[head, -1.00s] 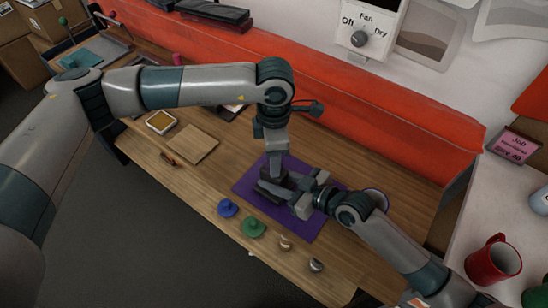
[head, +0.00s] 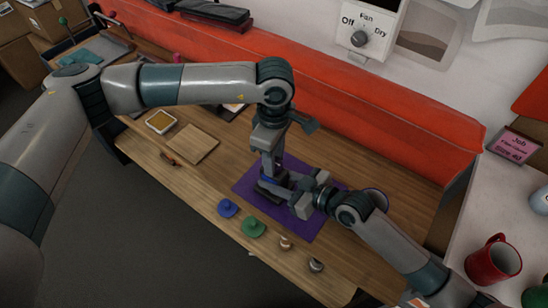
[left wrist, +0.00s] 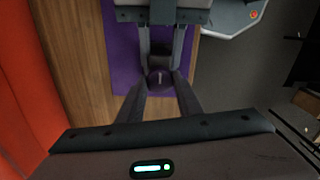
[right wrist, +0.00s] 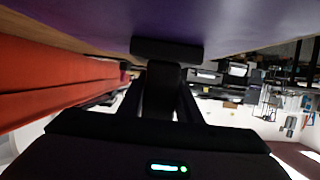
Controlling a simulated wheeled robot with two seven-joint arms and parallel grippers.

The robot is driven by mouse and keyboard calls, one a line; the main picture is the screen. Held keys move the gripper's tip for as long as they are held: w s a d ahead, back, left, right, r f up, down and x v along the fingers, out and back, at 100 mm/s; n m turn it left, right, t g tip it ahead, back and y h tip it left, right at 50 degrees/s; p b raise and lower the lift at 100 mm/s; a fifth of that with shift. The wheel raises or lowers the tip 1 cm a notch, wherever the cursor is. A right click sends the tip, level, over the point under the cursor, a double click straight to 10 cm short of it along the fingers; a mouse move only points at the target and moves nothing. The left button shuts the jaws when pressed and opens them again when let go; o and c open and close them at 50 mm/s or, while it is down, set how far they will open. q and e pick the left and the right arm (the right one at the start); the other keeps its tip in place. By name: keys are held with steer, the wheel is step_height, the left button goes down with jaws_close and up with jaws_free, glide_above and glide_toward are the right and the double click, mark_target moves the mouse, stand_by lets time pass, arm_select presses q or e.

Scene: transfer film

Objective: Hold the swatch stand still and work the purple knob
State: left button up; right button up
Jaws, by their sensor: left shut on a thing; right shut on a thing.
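The swatch stand is a dark block on a wide base (head: 272,190), standing on a purple mat (head: 308,222). In the right wrist view the stand (right wrist: 167,49) shows its base against the mat and its post between the fingers. My right gripper (head: 303,203) reaches in from the right and is shut on the stand. My left gripper (head: 268,174) points down from above. In the left wrist view its fingers close on a round, dark purple knob (left wrist: 160,80) with a pale mark on top. The knob is mostly hidden in the head view.
A blue piece (head: 227,208), a green piece (head: 254,227) and two small pale pieces (head: 285,243) line the front edge. A red padded barrier (head: 390,115) runs behind. A red mug (head: 493,262) stands right.

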arm_select(q)
steer(key=o, duration=1.1)
steer(key=shift+c, duration=0.2)
step_height(320, 180, up, 12)
arm_select(e)
steer(key=o, duration=1.3)
steer(key=shift+o, duration=0.2)
steer(key=shift+d, duration=0.1)
steer(key=v, duration=1.2)
